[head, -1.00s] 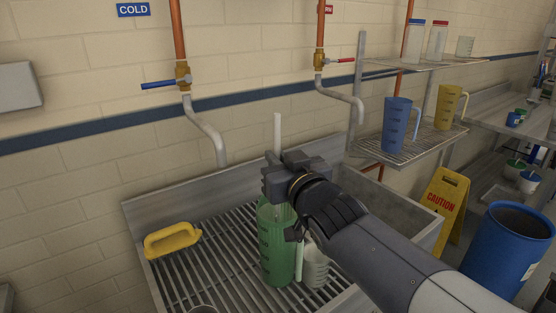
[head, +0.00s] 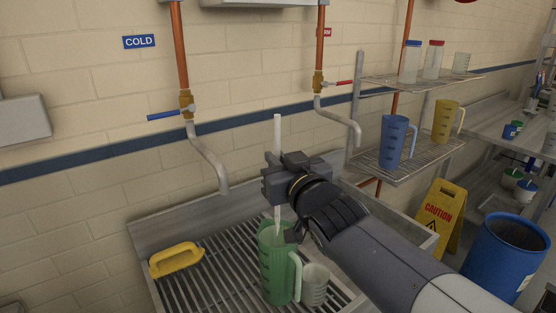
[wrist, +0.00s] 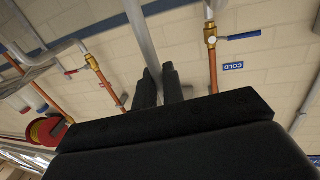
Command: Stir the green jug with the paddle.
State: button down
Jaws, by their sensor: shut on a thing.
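The green jug (head: 276,277) stands upright on the slatted sink rack, its handle toward the right. My gripper (head: 276,182) is above the jug in the head view, shut on the white shaft of the paddle (head: 278,133). The shaft is near upright, rising above the jaws and running down to the jug's mouth. Its lower end is hard to make out there, so I cannot tell how deep it sits. In the wrist view the two fingers (wrist: 158,88) close on the paddle shaft (wrist: 139,32).
A pale small jug (head: 315,286) stands just right of the green jug. A yellow-handled brush (head: 175,259) lies at the rack's left. The cold tap spout (head: 211,163) and another spout (head: 341,115) hang behind. Shelves with a blue jug (head: 393,142) are at right.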

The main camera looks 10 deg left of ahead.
aim_at(279, 137)
dwell(0.3)
notch_tip(279, 137, up, 5)
jog(key=p, duration=0.5)
jog(key=shift+r, duration=0.1)
